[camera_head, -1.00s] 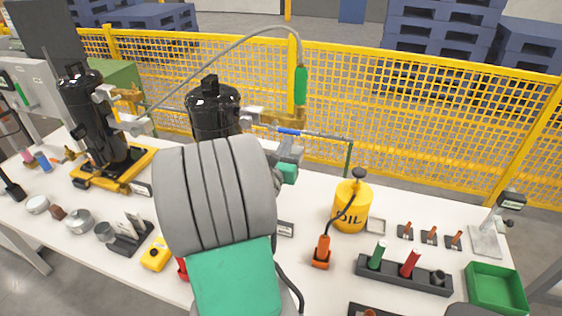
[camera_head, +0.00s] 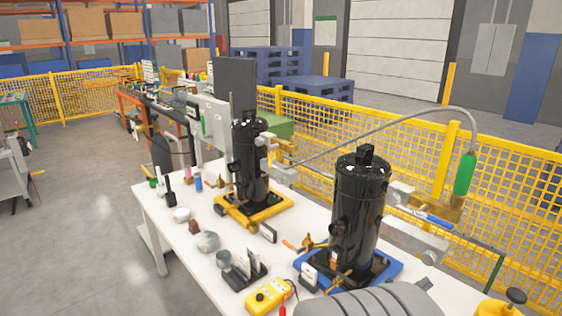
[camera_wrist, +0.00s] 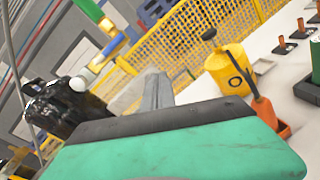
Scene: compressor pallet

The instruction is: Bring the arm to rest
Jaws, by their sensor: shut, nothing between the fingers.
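My gripper (camera_wrist: 156,92) shows in the wrist view as grey fingers beyond the green and dark wrist cover. The fingers are together with nothing between them. They point toward the yellow mesh fence, left of the yellow oil can (camera_wrist: 228,68) and apart from it. In the head view my grey ribbed arm (camera_head: 375,302) fills the bottom edge, in front of the near black compressor (camera_head: 361,205). The head view does not show my fingertips clearly.
The white table (camera_head: 165,232) holds a second black compressor (camera_head: 250,160) on a yellow base and a yellow meter (camera_head: 268,296). A hose with a green handle (camera_head: 465,173) arches over the table. The yellow mesh fence (camera_head: 410,150) runs behind. Open floor (camera_head: 90,220) lies left.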

